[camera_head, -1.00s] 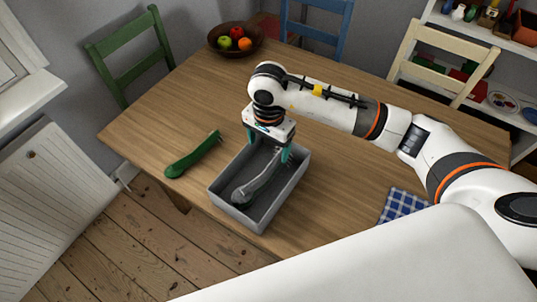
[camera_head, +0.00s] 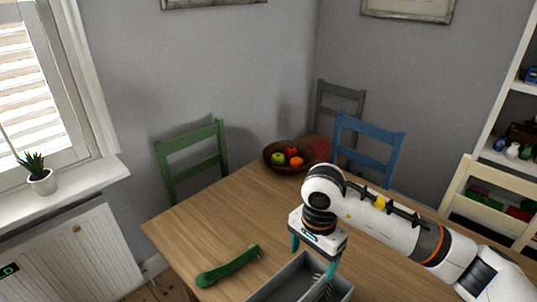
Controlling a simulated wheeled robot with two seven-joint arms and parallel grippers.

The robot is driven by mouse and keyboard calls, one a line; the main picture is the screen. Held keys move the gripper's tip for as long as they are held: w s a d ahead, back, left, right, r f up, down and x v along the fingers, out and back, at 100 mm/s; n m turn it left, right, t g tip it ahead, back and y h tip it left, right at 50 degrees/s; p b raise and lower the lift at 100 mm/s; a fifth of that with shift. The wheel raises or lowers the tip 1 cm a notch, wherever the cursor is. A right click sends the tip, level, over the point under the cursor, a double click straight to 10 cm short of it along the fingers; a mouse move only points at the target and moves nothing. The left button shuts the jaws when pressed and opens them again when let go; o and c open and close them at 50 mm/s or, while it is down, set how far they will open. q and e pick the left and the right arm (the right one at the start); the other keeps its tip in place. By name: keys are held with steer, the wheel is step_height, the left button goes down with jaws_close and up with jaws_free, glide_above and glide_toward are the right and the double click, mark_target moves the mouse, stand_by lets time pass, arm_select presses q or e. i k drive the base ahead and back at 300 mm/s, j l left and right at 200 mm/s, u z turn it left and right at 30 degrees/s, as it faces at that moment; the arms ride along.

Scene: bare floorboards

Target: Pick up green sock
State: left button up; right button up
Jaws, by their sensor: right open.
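A long green object (camera_head: 228,268) lies on the table left of the grey tray. It has a rounded end and thin tines at the other end, so it looks more like a fork than a sock. No clear sock shows. My right gripper (camera_head: 313,259) points down over the far end of the grey tray (camera_head: 275,283), its teal fingers apart. A grey tined object (camera_head: 324,286) lies in the tray below it, mostly cut off by the picture's edge. I see nothing between the fingers. My left gripper is out of view.
The wooden table (camera_head: 215,213) is clear between the green object and the fruit bowl (camera_head: 273,160). A green chair (camera_head: 192,160), a blue chair (camera_head: 368,150) and a cream chair (camera_head: 500,190) stand around it. A radiator (camera_head: 75,255) is at the left.

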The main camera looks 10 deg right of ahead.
mark_target(206, 279)
steer(key=k+j, duration=0.25)
steer(key=k, duration=0.2)
steer(key=k+j, duration=0.2)
steer(key=k, duration=0.3)
